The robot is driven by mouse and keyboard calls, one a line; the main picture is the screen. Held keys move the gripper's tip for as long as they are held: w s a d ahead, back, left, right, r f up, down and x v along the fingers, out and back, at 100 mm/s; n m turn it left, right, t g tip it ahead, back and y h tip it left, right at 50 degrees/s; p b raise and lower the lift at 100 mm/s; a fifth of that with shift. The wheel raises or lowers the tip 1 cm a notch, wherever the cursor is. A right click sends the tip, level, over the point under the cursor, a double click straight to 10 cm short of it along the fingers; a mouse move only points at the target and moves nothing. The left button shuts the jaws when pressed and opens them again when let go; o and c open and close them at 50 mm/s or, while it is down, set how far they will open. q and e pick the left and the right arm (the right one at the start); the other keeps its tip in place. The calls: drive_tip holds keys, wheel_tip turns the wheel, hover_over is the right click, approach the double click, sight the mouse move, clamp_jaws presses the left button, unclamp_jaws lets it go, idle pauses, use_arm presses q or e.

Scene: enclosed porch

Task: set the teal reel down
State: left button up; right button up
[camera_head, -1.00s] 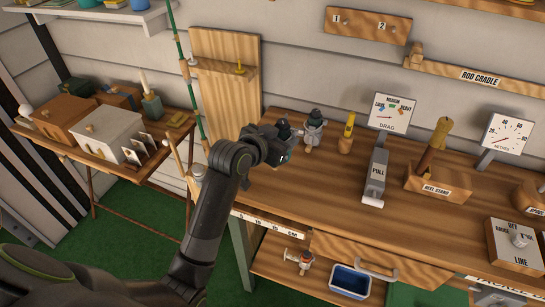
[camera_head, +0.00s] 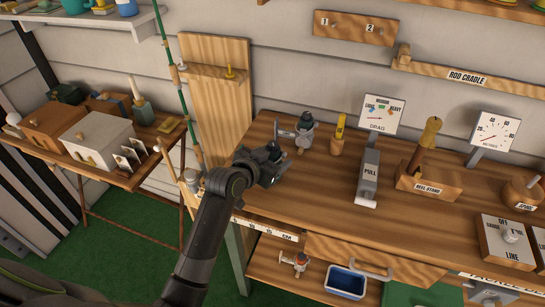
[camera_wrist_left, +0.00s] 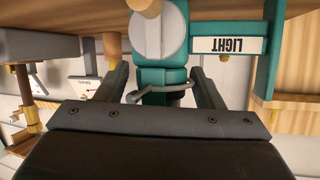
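The teal reel (camera_head: 304,132) stands on the bench top near the back left in the head view, looking mostly grey there with a dark teal top. In the left wrist view the reel (camera_wrist_left: 160,75) fills the space ahead of the fingers, with a grey disc and a teal plate marked LIGHT beside it. My left gripper (camera_head: 274,163) is just in front and left of it, fingers apart on either side of the reel's line. It looks open and empty; any light touch cannot be told. My right gripper is not in view.
A yellow-topped wooden peg (camera_head: 338,137), a PULL scale (camera_head: 370,175) and a reel stand (camera_head: 428,180) stand to the right. A fishing rod (camera_head: 181,100) and upright board (camera_head: 215,110) are at left. Another reel (camera_head: 298,262) and a blue bin (camera_head: 347,282) are below.

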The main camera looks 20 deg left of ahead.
use_arm(q)
drive_tip(key=shift+o, duration=0.3)
drive_tip(key=shift+r, duration=0.1)
drive_tip(key=shift+s, duration=0.1)
drive_tip(key=v, duration=1.2)
drive_tip(key=shift+b, duration=0.3)
